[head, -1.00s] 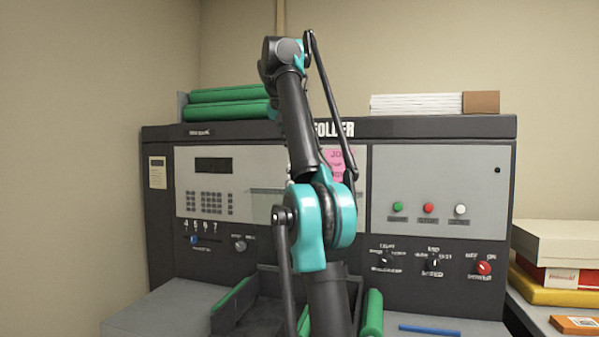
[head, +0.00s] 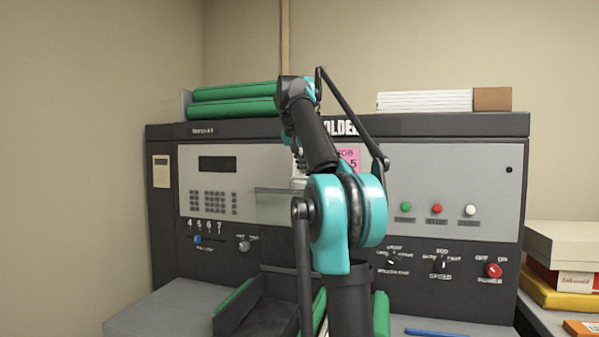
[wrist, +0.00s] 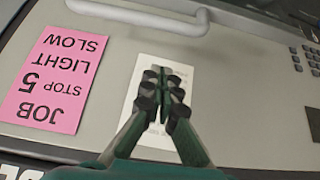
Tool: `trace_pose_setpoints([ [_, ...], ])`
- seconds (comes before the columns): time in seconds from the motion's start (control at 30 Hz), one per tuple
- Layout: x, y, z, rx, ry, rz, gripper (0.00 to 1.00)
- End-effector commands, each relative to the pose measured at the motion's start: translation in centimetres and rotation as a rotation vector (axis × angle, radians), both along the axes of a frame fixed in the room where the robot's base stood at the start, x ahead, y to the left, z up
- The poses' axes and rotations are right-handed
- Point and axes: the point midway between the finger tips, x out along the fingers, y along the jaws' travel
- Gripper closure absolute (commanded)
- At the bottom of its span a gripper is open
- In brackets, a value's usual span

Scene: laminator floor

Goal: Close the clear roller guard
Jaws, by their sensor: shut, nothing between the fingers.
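A pale, see-through panel (head: 272,207), which looks like the clear roller guard, shows on the machine front left of my arm. My arm hides its right part, so I cannot tell its full position. In the wrist view a light grey bar handle (wrist: 140,14) crosses the upper left; whether it belongs to the guard is unclear. My gripper (wrist: 163,84) is shut and empty, in front of a white paper label (wrist: 160,135) on the grey panel. The handle lies apart from the fingertips. In the head view my gripper is small and mostly hidden by the arm.
A pink job note (wrist: 52,80) is beside the fingers, and a keypad (wrist: 308,58) is at the right. Green rolls (head: 235,100) and a paper stack (head: 424,101) lie on top of the machine. Boxes (head: 565,246) stand at the right. A blue stick (head: 436,332) lies in front.

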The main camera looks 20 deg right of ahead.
Motion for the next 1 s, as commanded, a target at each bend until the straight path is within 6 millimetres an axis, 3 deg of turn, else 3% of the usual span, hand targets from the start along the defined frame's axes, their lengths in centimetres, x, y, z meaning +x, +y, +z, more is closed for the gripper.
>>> trace_pose_setpoints([
  [0.37,-2.9,2.0,-1.0,-0.001,0.001,0.0,1.0],
  [1.0,-3.5,2.4,-1.2,-0.006,-0.009,0.002,1.0],
])
